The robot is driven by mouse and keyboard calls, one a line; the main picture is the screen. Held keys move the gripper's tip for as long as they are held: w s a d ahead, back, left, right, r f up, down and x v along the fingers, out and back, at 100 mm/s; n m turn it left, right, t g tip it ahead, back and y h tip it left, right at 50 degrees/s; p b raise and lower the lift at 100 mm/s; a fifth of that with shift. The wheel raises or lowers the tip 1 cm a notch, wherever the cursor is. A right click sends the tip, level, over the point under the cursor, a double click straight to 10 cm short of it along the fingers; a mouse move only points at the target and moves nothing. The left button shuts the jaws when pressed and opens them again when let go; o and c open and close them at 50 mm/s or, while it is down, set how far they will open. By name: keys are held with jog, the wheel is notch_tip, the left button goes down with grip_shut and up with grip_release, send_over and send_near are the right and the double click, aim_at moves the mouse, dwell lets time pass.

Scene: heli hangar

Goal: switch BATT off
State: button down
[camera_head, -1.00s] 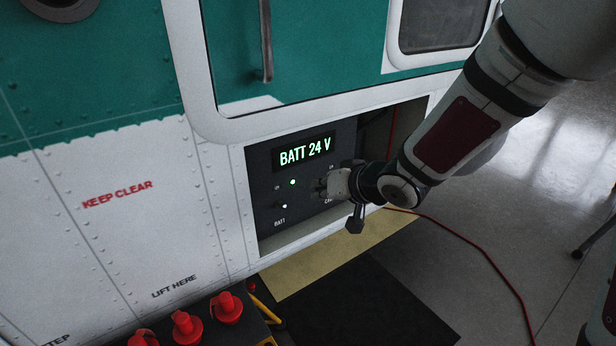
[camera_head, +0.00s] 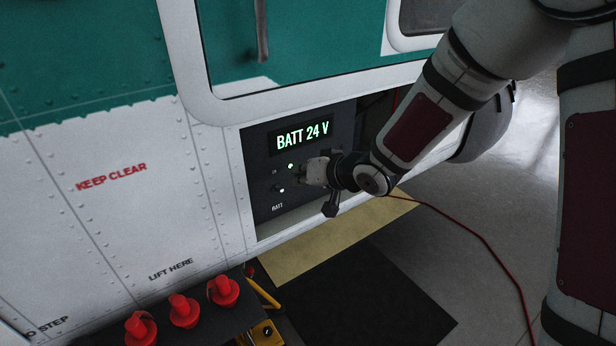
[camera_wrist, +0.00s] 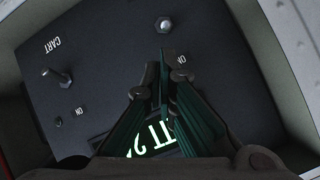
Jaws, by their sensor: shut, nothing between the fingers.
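The dark control panel (camera_head: 258,160) is recessed in the aircraft's side, and its display (camera_head: 303,136) reads "BATT 24 V" in green. The BATT switch (camera_head: 281,189) is a small metal toggle above the BATT label; it also shows at the top of the wrist view (camera_wrist: 163,25). My gripper (camera_head: 301,175) is shut and empty, just right of the BATT switch in the head view. In the wrist view its fingertips (camera_wrist: 158,76) are apart from the toggle. The CART toggle (camera_wrist: 58,77) stands at left there; my gripper hides it in the head view.
The recess has a pale frame (camera_wrist: 285,75) around the panel. Red caps (camera_head: 184,310) stand on a dark cart below left. A red cable (camera_head: 480,240) runs over the floor at right. A dark mat (camera_head: 365,305) lies below the panel.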

aim_at(279, 190)
jog(key=shift+x, duration=2.3)
jog(key=shift+b, duration=0.3)
jog(key=shift+w, duration=0.1)
